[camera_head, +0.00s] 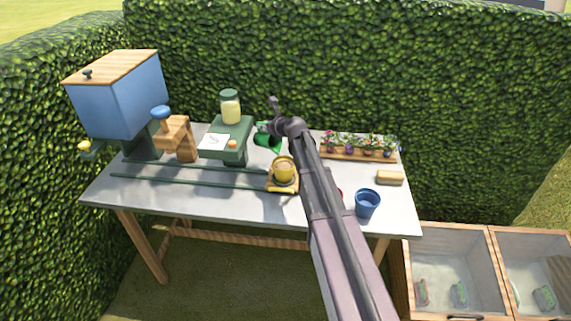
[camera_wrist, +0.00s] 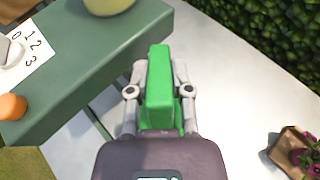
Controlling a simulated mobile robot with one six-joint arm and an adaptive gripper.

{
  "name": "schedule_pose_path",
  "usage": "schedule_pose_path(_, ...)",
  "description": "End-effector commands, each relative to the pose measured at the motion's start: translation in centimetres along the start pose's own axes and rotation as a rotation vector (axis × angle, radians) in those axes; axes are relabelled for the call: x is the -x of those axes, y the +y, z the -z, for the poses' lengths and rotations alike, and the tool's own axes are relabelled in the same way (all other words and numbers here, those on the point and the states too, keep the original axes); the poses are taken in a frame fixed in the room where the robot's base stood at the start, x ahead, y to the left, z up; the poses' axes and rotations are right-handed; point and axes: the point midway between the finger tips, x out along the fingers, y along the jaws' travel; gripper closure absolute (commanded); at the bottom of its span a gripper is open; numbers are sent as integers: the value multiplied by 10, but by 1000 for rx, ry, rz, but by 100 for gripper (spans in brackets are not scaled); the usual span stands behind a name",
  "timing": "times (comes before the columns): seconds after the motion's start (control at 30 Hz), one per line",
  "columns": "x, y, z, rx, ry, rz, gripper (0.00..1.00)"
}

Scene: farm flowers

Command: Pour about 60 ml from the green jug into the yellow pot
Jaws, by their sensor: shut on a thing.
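The green jug (camera_head: 264,140) is at the back of the table, right of the green stand, partly hidden by my arm. In the wrist view, my gripper (camera_wrist: 159,95) is shut on a bright green upright part (camera_wrist: 159,70), which looks like the jug's handle. The rest of the jug is hidden there. In the head view, my gripper (camera_head: 274,128) is at the jug. I cannot tell whether the jug touches the table. The yellow pot (camera_head: 284,172) stands on a yellow-brown base in front of the jug, left of my arm. Its contents cannot be made out.
A green stand (camera_head: 240,152) carries a jar (camera_head: 230,106), a numbered card (camera_head: 213,142) and an orange knob (camera_head: 232,144). A blue hopper (camera_head: 117,90) stands at left. A flower tray (camera_head: 357,151), blue pot (camera_head: 367,204) and tan block (camera_head: 389,177) are at right.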

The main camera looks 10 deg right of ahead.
Motion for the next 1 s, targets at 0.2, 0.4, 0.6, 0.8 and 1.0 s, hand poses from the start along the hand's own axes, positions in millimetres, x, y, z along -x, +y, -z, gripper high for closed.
schedule_pose_path(0.2, 2, 0, 0, 1, -13, 0, 100)
schedule_pose_path(0.4, 3, 0, -1, 0, -25, -1, 100)
schedule_pose_path(0.6, 4, 0, -1, 0, -37, -1, 100)
schedule_pose_path(0.8, 6, 0, -2, 1, -52, 0, 100)
schedule_pose_path(1.0, 8, 0, -2, 0, -65, 0, 100)
